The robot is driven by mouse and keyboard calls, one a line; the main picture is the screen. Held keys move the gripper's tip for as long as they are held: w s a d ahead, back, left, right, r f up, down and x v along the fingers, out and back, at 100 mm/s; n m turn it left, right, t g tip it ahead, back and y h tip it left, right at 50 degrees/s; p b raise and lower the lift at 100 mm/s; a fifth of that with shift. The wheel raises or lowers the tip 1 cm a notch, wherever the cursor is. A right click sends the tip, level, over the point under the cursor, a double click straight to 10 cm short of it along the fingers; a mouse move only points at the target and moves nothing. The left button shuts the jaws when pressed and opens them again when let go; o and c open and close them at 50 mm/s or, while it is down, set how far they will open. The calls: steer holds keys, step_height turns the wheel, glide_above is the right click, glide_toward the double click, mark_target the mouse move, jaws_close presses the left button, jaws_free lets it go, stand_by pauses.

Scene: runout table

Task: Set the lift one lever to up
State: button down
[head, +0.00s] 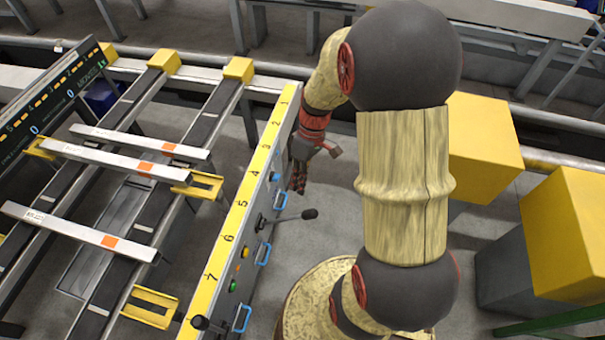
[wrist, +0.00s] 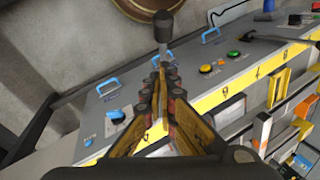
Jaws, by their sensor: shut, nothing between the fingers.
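A lever with a black knob (head: 310,214) sticks out sideways from the control panel on the table's side. Its knob also shows in the wrist view (wrist: 163,24), just beyond my fingertips. A second black-knobbed lever (head: 200,322) is at the near end of the panel; in the wrist view it is at the upper right (wrist: 262,37). The panel labels are too small to tell which lever is lift one. My gripper (head: 298,182) is shut and empty beside the panel, beyond the first lever in the head view; its fingers (wrist: 163,85) point toward that lever. Contact cannot be told.
The panel carries blue handles (head: 264,253), a yellow button (head: 244,252) and a green button (head: 233,286). The runout table holds several pale bars (head: 110,160). Yellow blocks (head: 565,230) stand at the right. Floor is open between panel and my arm.

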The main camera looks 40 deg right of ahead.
steer(key=shift+s+a+f+b, duration=0.1)
steer(key=shift+s+f+b, duration=0.55)
steer(key=shift+s+f, duration=1)
steer(key=shift+w, duration=0.1)
steer(key=s+d+f+b, duration=0.1)
steer(key=s+d+f, duration=0.2)
steer(key=s+f, duration=0.1)
steer(key=shift+f, duration=0.4)
steer(key=p+v, duration=0.5)
steer(key=v, duration=0.8)
steer(key=shift+w+d+p, duration=0.25)
steer(key=shift+d+p, duration=0.15)
steer(key=shift+f, duration=0.1)
